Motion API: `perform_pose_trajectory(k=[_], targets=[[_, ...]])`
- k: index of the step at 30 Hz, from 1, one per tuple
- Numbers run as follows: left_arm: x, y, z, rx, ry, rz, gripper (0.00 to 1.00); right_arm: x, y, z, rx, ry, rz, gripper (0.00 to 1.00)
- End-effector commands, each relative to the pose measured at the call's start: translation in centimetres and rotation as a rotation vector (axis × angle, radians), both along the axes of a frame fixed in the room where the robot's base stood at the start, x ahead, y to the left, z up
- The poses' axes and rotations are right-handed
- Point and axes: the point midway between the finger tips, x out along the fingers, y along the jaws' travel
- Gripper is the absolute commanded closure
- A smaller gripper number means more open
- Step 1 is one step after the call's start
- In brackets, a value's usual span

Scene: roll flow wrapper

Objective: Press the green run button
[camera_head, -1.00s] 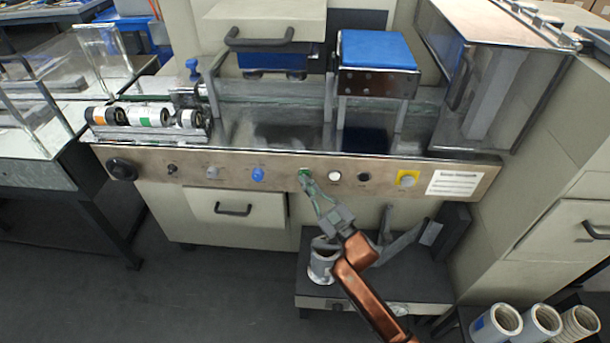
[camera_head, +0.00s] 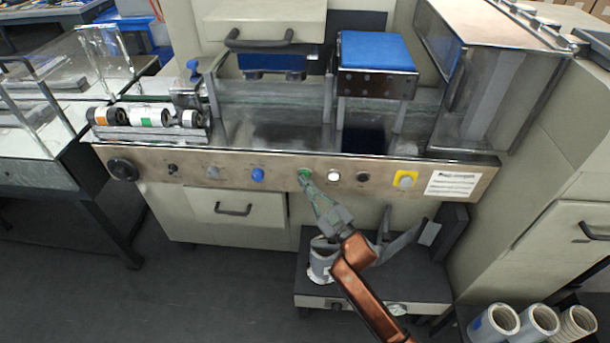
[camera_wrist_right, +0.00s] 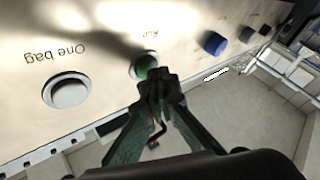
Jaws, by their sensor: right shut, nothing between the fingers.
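The green run button (camera_head: 304,173) sits in the middle of the machine's control panel (camera_head: 225,172). In the right wrist view the green button (camera_wrist_right: 146,68) shows in a pale ring under the label "Run", partly hidden by my fingertips. My right gripper (camera_head: 308,184) is shut and empty, with its tips at the lower edge of the button. In the right wrist view the gripper (camera_wrist_right: 158,82) overlaps the button's edge; I cannot tell whether it touches. My left gripper is not in view.
A blue knob (camera_head: 258,174) is left of the green button. A white button (camera_head: 333,176), labelled "One bag" in the wrist view, and a black one (camera_head: 362,177) are to its right, then a yellow-backed button (camera_head: 405,179). A drawer handle (camera_head: 233,210) is below.

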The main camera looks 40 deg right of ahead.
Motion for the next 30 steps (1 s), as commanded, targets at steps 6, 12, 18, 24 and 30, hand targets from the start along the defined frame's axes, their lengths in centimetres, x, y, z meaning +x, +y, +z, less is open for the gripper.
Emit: perform_pose_trajectory(k=[6,12,18,24,30], targets=[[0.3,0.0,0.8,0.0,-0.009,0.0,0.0,-0.7,0.7,0.2,0.0,-0.002,0.0,1.0],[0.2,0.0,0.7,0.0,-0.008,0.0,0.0,-0.7,0.8,0.0,0.0,-0.001,0.0,1.0],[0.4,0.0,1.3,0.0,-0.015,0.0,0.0,-1.1,1.3,0.2,0.001,-0.002,0.001,1.0],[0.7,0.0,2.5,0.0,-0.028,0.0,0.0,-2.4,2.8,0.4,0.001,-0.003,0.001,1.0],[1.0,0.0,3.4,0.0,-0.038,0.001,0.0,-3.6,4.1,0.3,0.003,-0.003,0.001,1.0]])
